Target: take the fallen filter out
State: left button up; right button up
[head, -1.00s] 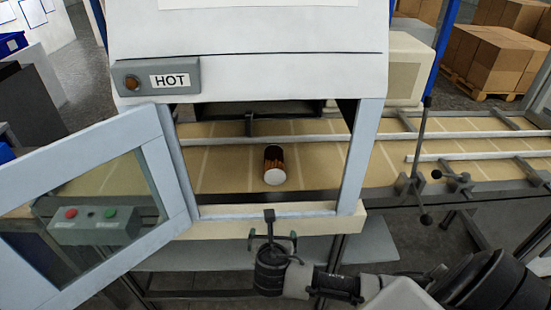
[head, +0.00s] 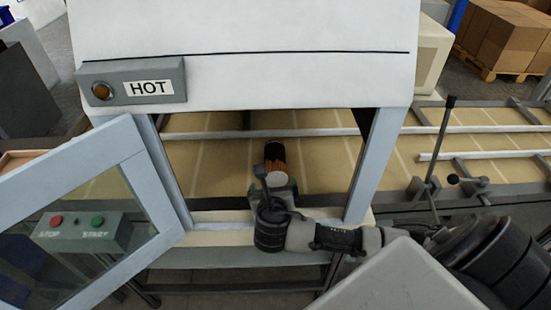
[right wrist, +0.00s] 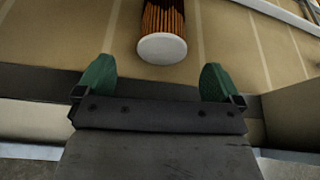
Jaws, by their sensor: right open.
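The fallen filter (head: 275,158) lies on its side on the tan conveyor belt inside the machine opening. It has a brown pleated body and a white end cap that faces me. In the right wrist view the filter (right wrist: 162,35) lies just beyond my fingertips, between their lines, and apart from them. My right gripper (head: 271,187) is at the opening's lower sill, in front of the filter, and partly covers its near end. In the right wrist view its green fingers (right wrist: 158,82) are spread wide with nothing between them. My left gripper is not in view.
The glazed door (head: 90,215) stands open at the left. A hood with a HOT label (head: 148,88) hangs above the opening. The opening's right post (head: 375,165) stands right of my arm. A button box (head: 82,232) shows by the door. The belt around the filter is clear.

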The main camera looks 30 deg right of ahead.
aim_at(276, 178)
jog(key=x, duration=0.7)
jog(key=shift+w+d+f+p, duration=0.1)
jog(key=shift+d+p, duration=0.2)
jog(key=shift+p, duration=0.1)
jog(key=c, duration=1)
